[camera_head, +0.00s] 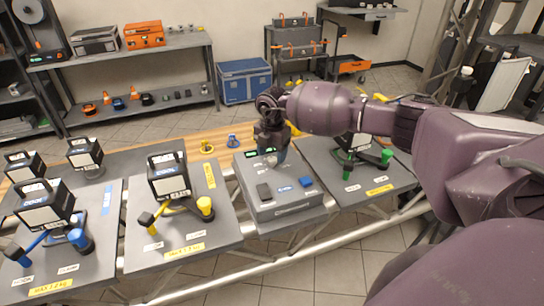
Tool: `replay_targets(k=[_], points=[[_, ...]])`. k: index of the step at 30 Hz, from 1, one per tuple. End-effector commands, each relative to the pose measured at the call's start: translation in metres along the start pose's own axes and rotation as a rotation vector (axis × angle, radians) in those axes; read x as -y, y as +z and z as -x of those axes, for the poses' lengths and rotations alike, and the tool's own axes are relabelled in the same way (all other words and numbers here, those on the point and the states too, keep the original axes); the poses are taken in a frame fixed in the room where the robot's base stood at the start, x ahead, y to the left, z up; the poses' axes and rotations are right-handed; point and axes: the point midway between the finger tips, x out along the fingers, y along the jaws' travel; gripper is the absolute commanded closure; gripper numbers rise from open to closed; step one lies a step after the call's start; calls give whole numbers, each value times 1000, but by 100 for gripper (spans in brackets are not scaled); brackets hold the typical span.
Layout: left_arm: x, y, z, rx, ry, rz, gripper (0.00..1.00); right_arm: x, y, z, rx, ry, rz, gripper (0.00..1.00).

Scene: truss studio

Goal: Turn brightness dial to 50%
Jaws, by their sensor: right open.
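A grey control box (285,209) sits on the table between two panels. Its top bears green lit displays (251,153), a dark flat pad (264,191) and a blue block-like part (306,182). My right gripper (277,154) reaches in from the right and points down over the back of the box, close to the displays. It is open. I cannot make out a brightness dial; the gripper covers part of the box's back. I cannot tell whether the fingers touch the box. My left gripper is not in view.
Black lamps stand on grey panels to the left, one (169,178) beside yellow-tipped handles. Another panel (375,186) with green-tipped handles lies right of the box, partly behind my arm. Blue and yellow rings (233,141) lie behind the box. Shelves and a blue crate (244,82) stand farther back.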

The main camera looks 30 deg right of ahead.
Motion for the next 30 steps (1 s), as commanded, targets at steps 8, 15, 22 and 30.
replay_targets(k=[8, 15, 22, 30], points=[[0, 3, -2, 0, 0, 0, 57, -1, 0, 52, 2, 3, 1, 40], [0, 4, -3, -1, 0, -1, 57, 0, 0, 83, 0, 2, 0, 40], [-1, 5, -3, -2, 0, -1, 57, 0, 0, 92, 0, 0, 0, 40], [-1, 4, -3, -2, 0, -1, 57, 0, 0, 92, 0, 0, 0, 40]])
